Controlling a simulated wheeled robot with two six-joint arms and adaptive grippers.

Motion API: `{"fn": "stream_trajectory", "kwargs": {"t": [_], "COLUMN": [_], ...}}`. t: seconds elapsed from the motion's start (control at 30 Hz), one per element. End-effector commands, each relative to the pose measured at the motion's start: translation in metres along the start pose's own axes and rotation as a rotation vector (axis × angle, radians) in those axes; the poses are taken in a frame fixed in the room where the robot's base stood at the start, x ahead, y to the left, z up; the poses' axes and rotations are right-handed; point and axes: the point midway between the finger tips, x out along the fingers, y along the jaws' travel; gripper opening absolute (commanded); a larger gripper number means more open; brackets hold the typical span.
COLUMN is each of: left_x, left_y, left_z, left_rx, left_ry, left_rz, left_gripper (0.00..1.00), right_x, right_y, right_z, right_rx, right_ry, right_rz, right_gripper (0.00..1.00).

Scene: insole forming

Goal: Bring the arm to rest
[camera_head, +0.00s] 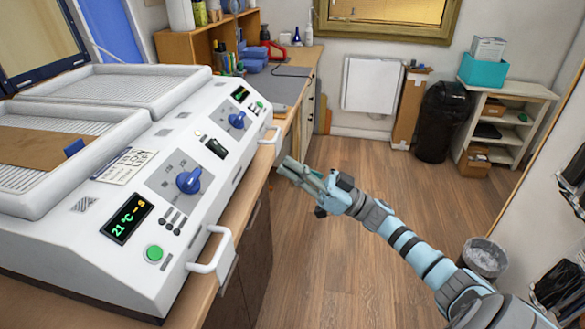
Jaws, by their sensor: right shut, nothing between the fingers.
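My right arm comes in from the lower right, and its right gripper (299,176) hangs over the floor just right of the machine's front edge. Its fingers point left and look closed with nothing between them. The white forming machine (95,250) stands on a wooden counter at the left. It has blue knobs, green buttons and a lit display (128,218) that reads 21 °C. A brown board (40,148) lies on the nearer tray. My left gripper is out of view.
White handles (210,262) stick out from the machine's front near my right gripper. A black bin (442,120), a white shelf (505,125) and a small waste basket (484,257) stand at the right. The wooden floor (350,260) in the middle is clear.

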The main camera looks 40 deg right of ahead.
Motion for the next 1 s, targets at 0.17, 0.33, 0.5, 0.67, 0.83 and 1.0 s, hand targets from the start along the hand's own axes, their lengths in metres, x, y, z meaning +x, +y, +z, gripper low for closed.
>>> {"fn": "stream_trajectory", "kwargs": {"t": [0.17, 0.33, 0.5, 0.67, 0.83, 1.0], "left_x": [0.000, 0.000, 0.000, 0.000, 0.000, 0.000], "left_y": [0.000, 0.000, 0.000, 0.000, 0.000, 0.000], "left_z": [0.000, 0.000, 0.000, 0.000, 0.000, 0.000], "left_rx": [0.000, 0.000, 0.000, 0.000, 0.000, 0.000], "left_ry": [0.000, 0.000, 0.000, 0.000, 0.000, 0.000], "left_rz": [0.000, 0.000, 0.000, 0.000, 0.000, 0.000], "left_gripper": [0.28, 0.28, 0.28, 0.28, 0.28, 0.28], "right_x": [0.000, 0.000, -0.026, -0.142, -0.288, -0.415], "right_y": [0.000, 0.001, 0.070, 0.129, 0.086, -0.033], "right_z": [0.000, 0.000, 0.034, 0.146, 0.269, 0.357], "right_rx": [0.000, -0.025, -0.304, -0.419, -0.348, -0.163], "right_ry": [0.000, -0.001, -0.160, -0.565, -1.050, -1.484], "right_rz": [0.000, 0.004, 0.285, 0.668, 0.850, 0.868], "right_gripper": [0.00, 0.00, 0.00, 0.00, 0.00, 0.00]}}
